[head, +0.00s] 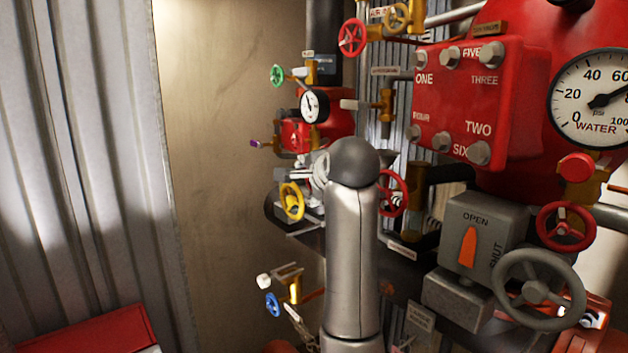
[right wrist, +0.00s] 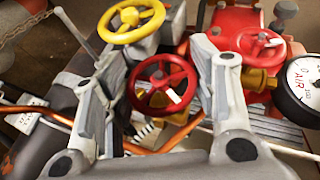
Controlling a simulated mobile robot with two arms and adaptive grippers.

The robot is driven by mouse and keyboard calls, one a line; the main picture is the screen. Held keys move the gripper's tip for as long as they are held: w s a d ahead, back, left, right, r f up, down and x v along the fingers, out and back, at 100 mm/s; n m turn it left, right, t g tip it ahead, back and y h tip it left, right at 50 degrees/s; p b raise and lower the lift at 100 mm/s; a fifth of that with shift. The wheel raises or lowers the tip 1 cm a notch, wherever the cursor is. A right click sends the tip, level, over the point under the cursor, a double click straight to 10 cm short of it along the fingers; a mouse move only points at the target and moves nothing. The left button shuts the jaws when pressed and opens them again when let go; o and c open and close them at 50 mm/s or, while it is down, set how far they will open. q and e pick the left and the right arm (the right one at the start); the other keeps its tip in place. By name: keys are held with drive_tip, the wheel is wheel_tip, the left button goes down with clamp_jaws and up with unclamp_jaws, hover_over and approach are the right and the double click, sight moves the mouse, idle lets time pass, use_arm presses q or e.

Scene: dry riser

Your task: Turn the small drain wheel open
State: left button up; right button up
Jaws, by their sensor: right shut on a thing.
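A small red handwheel (right wrist: 180,72) with a white tag mark sits between the fingers of my right gripper (right wrist: 157,68) in the right wrist view. The two grey fingers are closed in on it from both sides. In the head view, part of a red wheel (head: 402,190) shows just right of my grey arm, which hides most of the gripper. No readable label marks this wheel as the drain. My left gripper is not in view.
A yellow wheel (right wrist: 132,18), another red wheel (right wrist: 261,46) and an AIR gauge (right wrist: 304,80) crowd the gripper. In the head view, a grey box marked OPEN and SHUT (head: 452,222) and a large grey wheel (head: 500,277) stand at right. A blue wheel (head: 272,305) is lower left.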

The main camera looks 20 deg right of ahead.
drive_tip(key=o, duration=1)
drive_tip(key=v, duration=1.2)
drive_tip(key=shift+a, duration=0.1)
drive_tip(key=shift+f, duration=0.1)
